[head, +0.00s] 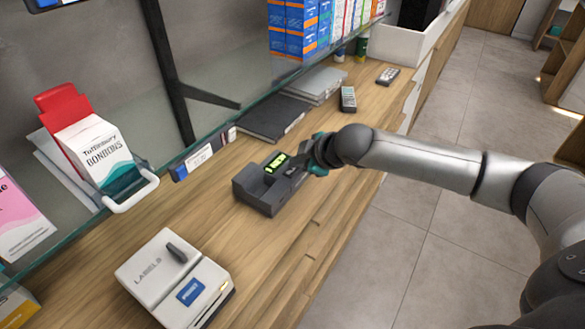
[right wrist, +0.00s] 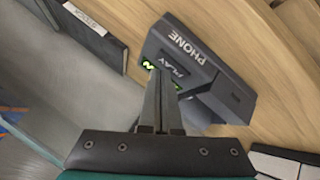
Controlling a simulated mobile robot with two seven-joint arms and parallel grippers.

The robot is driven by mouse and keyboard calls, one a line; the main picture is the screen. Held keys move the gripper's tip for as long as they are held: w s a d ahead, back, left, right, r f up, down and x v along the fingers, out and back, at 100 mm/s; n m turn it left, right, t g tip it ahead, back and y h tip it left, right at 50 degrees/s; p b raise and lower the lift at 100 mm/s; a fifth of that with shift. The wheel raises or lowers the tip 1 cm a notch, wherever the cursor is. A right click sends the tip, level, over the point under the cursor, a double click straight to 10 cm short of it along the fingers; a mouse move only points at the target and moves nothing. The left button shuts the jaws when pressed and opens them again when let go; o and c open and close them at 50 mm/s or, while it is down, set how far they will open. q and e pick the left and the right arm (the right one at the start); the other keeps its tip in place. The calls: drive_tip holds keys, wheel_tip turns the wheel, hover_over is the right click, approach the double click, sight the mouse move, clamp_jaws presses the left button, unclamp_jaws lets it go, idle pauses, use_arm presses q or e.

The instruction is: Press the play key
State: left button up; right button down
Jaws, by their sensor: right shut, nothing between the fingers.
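A dark grey phone answering machine (head: 258,195) stands on the wooden counter, with a green lit display (head: 275,162). In the right wrist view the machine (right wrist: 215,85) carries the words PHONE and PLAY. The play key (right wrist: 181,69) shows just beyond my fingertips. My right gripper (head: 302,163) is over the machine's right part. It is shut and empty, and its fingers (right wrist: 160,78) point at the machine beside the PLAY lettering, covering part of the green display. Whether the fingertips touch the key cannot be told. My left gripper is not in view.
A white label box (head: 175,278) stands at the front left. Dark binders (head: 272,118) and two handsets (head: 348,99) (head: 388,76) lie further back. A glass shelf (head: 225,115) with boxes runs above the counter's left side. Floor is open at the right.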

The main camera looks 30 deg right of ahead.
sight(297, 172)
drive_tip(key=shift+f, duration=0.35)
idle(0.7)
drive_tip(key=shift+r+p, duration=0.75)
drive_tip(key=shift+p, duration=0.45)
wheel_tip(297, 172, up, 5)
drive_tip(key=p, duration=0.6)
drive_tip(key=shift+r, duration=0.1)
